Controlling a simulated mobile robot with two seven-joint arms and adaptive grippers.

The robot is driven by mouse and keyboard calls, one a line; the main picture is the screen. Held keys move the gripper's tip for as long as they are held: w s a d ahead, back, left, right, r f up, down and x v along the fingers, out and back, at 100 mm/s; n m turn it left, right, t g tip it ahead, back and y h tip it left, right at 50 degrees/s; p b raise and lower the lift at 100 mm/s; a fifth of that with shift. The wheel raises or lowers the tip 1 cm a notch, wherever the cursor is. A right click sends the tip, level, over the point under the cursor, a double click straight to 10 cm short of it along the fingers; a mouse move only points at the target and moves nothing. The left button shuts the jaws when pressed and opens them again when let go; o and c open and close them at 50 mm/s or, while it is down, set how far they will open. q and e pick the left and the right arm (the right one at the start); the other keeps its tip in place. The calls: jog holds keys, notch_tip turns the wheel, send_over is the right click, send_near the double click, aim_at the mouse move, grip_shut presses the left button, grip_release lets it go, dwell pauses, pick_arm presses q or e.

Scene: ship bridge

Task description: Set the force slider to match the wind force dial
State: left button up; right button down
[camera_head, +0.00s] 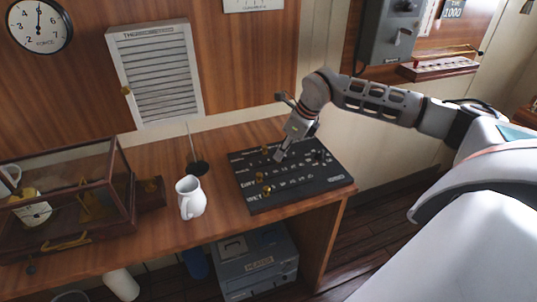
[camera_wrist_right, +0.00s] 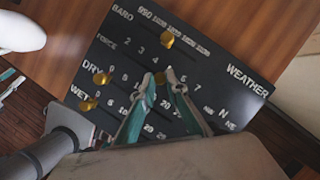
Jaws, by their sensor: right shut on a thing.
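The round white wind force dial (camera_head: 38,25) hangs on the wall at upper left, its dark hand pointing about straight up. The black weather board (camera_head: 305,193) lies on the desk. It carries rows marked BARO, FORCE, DRY and WET with brass knobs. My right gripper (camera_head: 279,156) reaches down onto the board. In the wrist view its fingertips (camera_wrist_right: 166,76) are closed around a brass knob (camera_wrist_right: 160,78), which looks to be the force slider, near the 4 of its row. The fingers partly hide the higher figures. My left gripper is not in view.
A white jug (camera_head: 190,197) stands just left of the board, with a dark pot (camera_head: 198,167) behind it. A glass-sided instrument case (camera_head: 70,195) is at the left of the desk. Other brass knobs, for baro (camera_wrist_right: 167,40), dry (camera_wrist_right: 102,78) and wet (camera_wrist_right: 89,104), sit close by.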

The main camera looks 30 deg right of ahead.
jog(key=shift+s+d, duration=0.15)
jog(key=shift+d, duration=0.15)
jog(key=shift+a, duration=0.15)
jog(key=c, duration=2)
grip_release()
jog(key=shift+r, duration=0.5)
jog(key=v, duration=1.1)
jog(key=shift+s+d, duration=0.1)
jog(key=shift+d, duration=0.1)
